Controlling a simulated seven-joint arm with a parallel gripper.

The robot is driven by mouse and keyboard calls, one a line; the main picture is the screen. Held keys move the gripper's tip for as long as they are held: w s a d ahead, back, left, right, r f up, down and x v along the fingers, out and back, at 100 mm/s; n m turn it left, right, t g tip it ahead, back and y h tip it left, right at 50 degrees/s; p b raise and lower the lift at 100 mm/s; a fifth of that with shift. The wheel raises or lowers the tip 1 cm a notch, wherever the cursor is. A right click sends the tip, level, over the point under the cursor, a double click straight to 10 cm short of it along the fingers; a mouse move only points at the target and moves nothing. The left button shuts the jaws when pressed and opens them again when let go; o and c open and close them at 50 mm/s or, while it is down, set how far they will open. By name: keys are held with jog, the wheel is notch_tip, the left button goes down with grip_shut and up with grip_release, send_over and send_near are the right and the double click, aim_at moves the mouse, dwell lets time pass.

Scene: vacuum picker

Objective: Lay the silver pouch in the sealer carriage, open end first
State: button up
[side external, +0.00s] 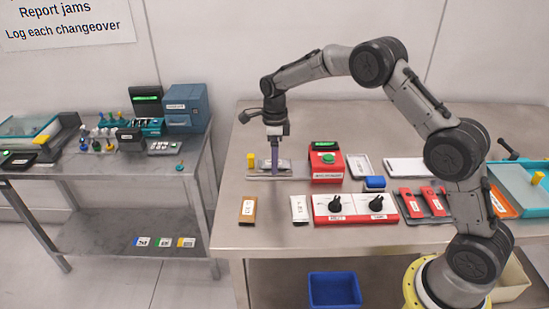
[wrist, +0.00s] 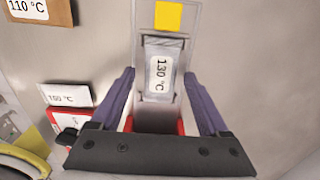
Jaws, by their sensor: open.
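The silver pouch (wrist: 153,92), with a white 130 °C label, lies flat in the grey sealer carriage (wrist: 192,25), lengthwise along it. I cannot tell which end is open. The carriage has a yellow block (wrist: 168,16) at its outer end, which also shows in the side view (side external: 251,160). Its other end points toward the red sealer (side external: 326,170). My gripper (wrist: 160,76) is open, with one purple finger on each side of the pouch. In the side view my gripper (side external: 274,170) is low over the carriage and partly hides the pouch.
A brown pouch (side external: 248,211) and a white pouch (side external: 299,210) lie in front of the carriage. A red and white dial panel (side external: 355,218) and a blue block (side external: 374,183) stand to the right. The table's left edge is close to the carriage.

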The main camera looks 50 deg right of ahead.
notch_tip(320, 180, up, 12)
jog(key=s+a+r+n+t, duration=0.2)
jog(key=s+r+n, duration=0.5)
jog(key=s+r, duration=0.15)
jog(key=s+r+n+t, duration=0.1)
jog(key=s+r+n, duration=0.2)
jog(key=s+n, duration=0.6)
jog(key=s+a+f+n+t, duration=0.1)
jog(key=s+f+n, duration=0.2)
jog(key=s, duration=0.6)
jog(key=s+a+f+n+t, duration=0.1)
jog(key=s+f+n, duration=0.2)
jog(key=s+n, duration=0.5)
jog(key=shift+s+t, duration=0.3)
jog(key=shift+s, duration=0.65)
